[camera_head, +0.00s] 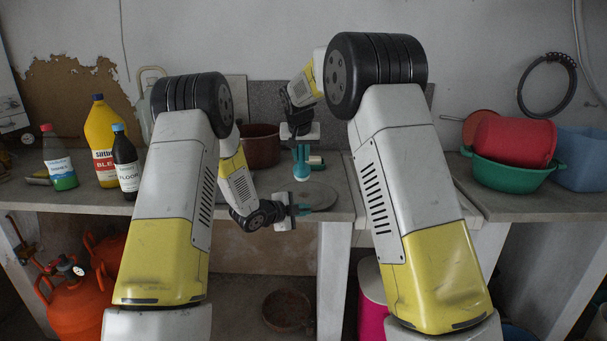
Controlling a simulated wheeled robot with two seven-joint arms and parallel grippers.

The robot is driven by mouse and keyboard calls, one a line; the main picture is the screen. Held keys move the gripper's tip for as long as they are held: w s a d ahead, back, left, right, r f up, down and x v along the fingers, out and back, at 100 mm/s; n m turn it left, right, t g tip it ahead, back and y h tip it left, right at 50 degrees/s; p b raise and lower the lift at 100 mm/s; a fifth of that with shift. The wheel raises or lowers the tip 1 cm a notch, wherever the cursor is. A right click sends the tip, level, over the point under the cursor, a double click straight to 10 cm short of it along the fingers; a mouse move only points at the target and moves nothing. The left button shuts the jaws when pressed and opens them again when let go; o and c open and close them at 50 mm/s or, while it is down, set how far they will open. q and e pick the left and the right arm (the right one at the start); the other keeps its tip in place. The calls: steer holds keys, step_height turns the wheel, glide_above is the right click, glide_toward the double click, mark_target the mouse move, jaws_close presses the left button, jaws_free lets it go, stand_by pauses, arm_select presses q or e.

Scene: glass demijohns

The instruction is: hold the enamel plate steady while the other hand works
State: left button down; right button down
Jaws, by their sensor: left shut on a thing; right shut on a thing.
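The enamel plate (318,195) is a grey round disc at the counter's front edge, in the middle of the head view. My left gripper (301,209) is shut on its near left rim. My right gripper (301,142) is above the plate, pointing down. It is shut on a teal-handled tool (301,158) with a pale, rounded lower end, perhaps a brush. That end is over the plate's far left part; I cannot tell whether it touches.
A brown pot (261,147) stands behind on the counter. Several bottles, including a yellow one (100,135), stand at the left. A red basin (512,141), green basin (508,175) and blue tub (580,160) are at the right. Orange gas cylinders (82,307) stand below left.

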steer(key=shift+w+a+r, duration=0.1)
steer(key=shift+w, duration=0.15)
steer(key=shift+r, duration=0.1)
